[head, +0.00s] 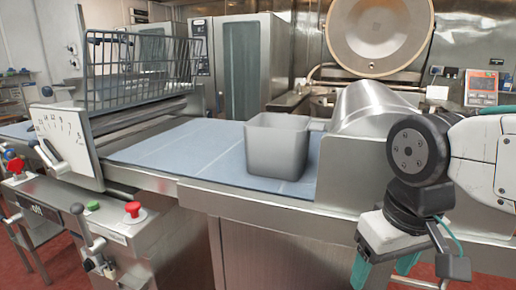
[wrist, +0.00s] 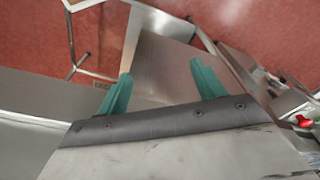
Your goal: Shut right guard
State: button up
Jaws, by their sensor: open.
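A dark wire guard (head: 140,70) stands raised over the middle of the dough sheeter, at the left of the head view. It is the only wire guard I can make out clearly, and I cannot tell whether it is the right one. My gripper (head: 384,268) hangs low at the right of the head view, pointing down beside the machine's front, far from the wire guard. Its two teal fingers are apart and empty; they also show in the wrist view (wrist: 160,82), above the red floor and a metal panel. No guard shows in the wrist view.
A grey bin (head: 277,148) stands on the blue belt (head: 185,150). A red stop button (head: 134,210) and levers sit on the front left. A curved steel cover (head: 375,108) is at the belt's right end. A kettle with its round lid raised (head: 379,35) stands behind.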

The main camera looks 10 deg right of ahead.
aim_at(96, 41)
jog(key=u, duration=2.2)
jog(key=i, duration=3.3)
jog(key=z, duration=3.3)
jog(key=i, duration=0.55)
